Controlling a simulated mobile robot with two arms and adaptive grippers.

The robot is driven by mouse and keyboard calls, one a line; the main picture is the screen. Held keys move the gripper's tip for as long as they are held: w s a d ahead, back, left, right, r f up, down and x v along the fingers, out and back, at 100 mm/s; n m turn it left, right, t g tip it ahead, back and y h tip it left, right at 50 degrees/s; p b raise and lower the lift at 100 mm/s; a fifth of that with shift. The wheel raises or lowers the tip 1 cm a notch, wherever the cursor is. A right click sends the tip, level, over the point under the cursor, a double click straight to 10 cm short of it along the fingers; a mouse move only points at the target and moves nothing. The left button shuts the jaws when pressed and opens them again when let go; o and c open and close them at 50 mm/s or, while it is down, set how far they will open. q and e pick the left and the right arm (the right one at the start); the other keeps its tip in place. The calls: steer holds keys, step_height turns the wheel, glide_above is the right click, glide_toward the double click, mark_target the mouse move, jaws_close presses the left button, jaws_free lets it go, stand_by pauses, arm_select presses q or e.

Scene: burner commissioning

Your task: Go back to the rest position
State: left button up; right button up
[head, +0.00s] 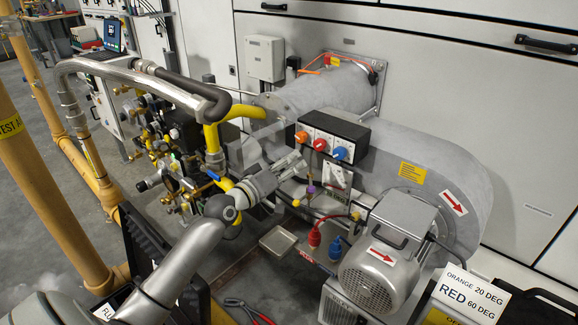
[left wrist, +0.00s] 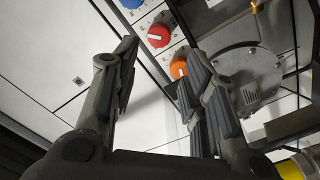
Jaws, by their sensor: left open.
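My left arm comes in from the lower left in the head view. Its gripper (head: 296,163) is in front of the burner, just below and left of the black control box (head: 345,131). In the left wrist view the two fingers of my left gripper (left wrist: 160,62) stand apart with nothing held between them. The box carries an orange knob (head: 301,137), a red knob (head: 320,145) and a blue knob (head: 340,153). In the wrist view the red knob (left wrist: 158,35) and orange knob (left wrist: 178,67) show beyond the fingertips. My right gripper does not show.
The grey burner housing (head: 455,165) and motor (head: 372,275) stand right of the gripper. Yellow gas pipes and brass valves (head: 160,150) crowd its left. A sign (head: 470,292) reads orange 20 deg, red 60 deg. Red-handled pliers (head: 248,310) lie at the bottom.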

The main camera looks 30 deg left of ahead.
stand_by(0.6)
